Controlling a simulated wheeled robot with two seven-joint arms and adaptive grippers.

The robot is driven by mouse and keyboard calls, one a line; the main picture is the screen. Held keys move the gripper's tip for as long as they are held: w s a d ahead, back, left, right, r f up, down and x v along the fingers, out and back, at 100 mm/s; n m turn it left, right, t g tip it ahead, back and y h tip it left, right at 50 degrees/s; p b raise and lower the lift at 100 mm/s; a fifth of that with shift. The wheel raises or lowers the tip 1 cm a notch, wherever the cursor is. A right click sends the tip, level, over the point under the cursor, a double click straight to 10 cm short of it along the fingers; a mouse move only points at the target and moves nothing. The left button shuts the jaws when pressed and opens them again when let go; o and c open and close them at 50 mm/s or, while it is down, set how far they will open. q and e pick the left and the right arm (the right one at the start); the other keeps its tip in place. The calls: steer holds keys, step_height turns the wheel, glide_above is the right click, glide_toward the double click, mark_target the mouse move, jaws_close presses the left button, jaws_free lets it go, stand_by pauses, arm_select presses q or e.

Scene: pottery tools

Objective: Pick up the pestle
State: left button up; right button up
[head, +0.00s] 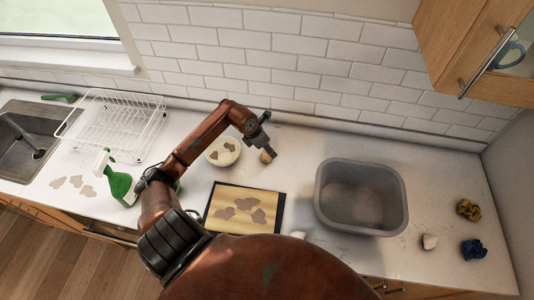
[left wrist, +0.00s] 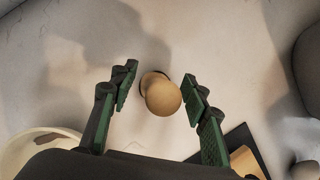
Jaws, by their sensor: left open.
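The pestle (head: 267,156) is a tan wooden piece on the white counter, just right of a cream bowl (head: 223,151). In the left wrist view the pestle (left wrist: 162,95) is seen nearly end-on, with its rounded end toward the camera, and looks upright. My left gripper (head: 269,146) is open over it and partly hides it in the head view. In the left wrist view the two green-padded fingers (left wrist: 160,88) lie on either side of the pestle, with a gap at each side. I cannot tell how far the fingertips are above it. My right gripper is not in view.
A board with brown pieces (head: 225,228) lies in front of the bowl. A grey tub (head: 322,205) stands to the right, with yellow (head: 468,209) and blue (head: 473,249) lumps beyond. A green spray bottle (head: 119,186), dish rack (head: 112,123) and sink (head: 45,113) are left.

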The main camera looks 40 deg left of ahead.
arm_select(q)
steer(key=shift+x, duration=1.7)
steer(key=shift+r, duration=0.1)
jaws_close()
